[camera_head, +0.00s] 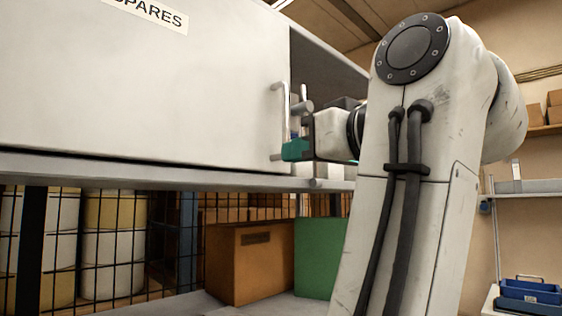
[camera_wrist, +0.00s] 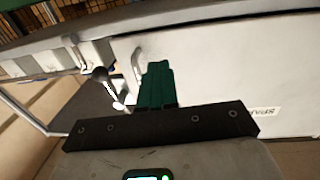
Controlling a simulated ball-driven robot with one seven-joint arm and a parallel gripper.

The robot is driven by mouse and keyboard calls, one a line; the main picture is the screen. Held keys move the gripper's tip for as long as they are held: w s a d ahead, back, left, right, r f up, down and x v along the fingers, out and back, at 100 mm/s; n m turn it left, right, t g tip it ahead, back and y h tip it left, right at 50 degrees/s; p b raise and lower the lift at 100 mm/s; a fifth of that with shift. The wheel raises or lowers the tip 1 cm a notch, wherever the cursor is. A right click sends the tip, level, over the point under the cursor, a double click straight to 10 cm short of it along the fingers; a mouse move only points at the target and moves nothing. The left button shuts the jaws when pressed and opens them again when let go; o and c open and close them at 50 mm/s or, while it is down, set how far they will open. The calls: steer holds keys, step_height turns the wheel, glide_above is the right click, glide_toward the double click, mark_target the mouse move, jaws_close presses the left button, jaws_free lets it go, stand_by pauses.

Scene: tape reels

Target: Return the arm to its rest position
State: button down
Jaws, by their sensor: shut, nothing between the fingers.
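My arm (camera_head: 415,180) stands large in the right half of the head view, bent at its upper joint. My gripper (camera_head: 293,150) with green fingers is by the metal handle (camera_head: 279,120) of a white cabinet door (camera_head: 140,85) marked SPARES. In the wrist view the green fingers of my gripper (camera_wrist: 157,83) are together and empty. The handle (camera_wrist: 138,63) shows just beside them there; I cannot tell whether they touch. The cabinet is open to the right of the door, with a dark inside (camera_head: 327,72) partly hidden by my arm.
Below the cabinet are a wire mesh, pale drums (camera_head: 112,245), an orange-brown box (camera_head: 250,262) and a green box (camera_head: 319,258). A blue tray (camera_head: 530,291) sits at the lower right. A shelf (camera_head: 530,187) is on the right wall.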

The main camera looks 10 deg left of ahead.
steer(key=shift+b+v, duration=0.8)
steer(key=shift+v, duration=1.8)
steer(key=shift+w+d, duration=0.2)
